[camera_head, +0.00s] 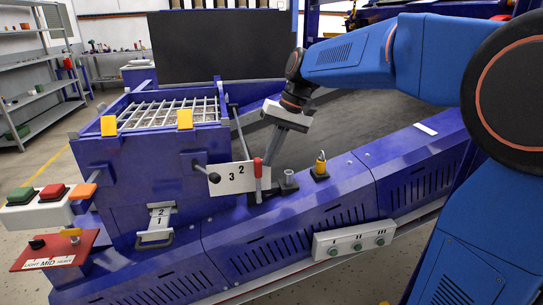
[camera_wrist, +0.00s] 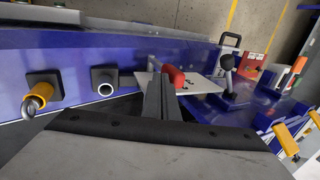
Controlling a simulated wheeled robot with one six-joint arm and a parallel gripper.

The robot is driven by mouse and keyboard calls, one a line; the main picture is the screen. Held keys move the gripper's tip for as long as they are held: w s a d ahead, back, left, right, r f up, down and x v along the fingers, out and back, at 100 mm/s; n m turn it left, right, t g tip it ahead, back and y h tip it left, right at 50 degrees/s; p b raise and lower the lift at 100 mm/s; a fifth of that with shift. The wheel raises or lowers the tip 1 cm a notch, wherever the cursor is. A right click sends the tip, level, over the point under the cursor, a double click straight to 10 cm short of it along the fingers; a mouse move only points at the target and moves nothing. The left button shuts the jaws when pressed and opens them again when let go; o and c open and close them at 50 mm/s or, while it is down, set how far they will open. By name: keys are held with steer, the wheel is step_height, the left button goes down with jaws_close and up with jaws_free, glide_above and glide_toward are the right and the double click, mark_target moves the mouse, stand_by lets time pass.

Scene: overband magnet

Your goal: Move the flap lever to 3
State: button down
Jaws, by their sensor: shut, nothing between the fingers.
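A lever with a red grip (camera_head: 258,167) stands upright at the right edge of a white plate (camera_head: 230,178) marked 3 and 2. The 3 is on the left; any further mark at the lever's side is hidden. My gripper (camera_head: 271,158) points down just right of the red grip, its fingers together with nothing between them. In the wrist view the shut fingers (camera_wrist: 158,88) lie beside the red grip (camera_wrist: 174,77), overlapping it; I cannot tell whether they touch. A black-knobbed lever (camera_head: 214,178) sticks out at the plate's left.
A grey socket (camera_head: 288,182) and a yellow-topped part (camera_head: 320,166) stand right of the lever on the blue frame. A blue hopper with a white grid (camera_head: 165,113) is at left. Push-buttons (camera_head: 53,192) and a red panel (camera_head: 56,251) are lower left.

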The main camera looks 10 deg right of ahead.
steer(key=shift+a, duration=0.1)
steer(key=a+f+h, duration=0.2)
steer(key=a+h, duration=0.5)
steer(key=a, duration=0.4)
steer(key=shift+a+h, duration=0.4)
stand_by(0.3)
steer(key=shift+f, duration=0.1)
stand_by(0.3)
step_height(320, 180, up, 12)
steer(key=shift+a+r, duration=0.2)
steer(key=shift+a, duration=0.2)
stand_by(0.4)
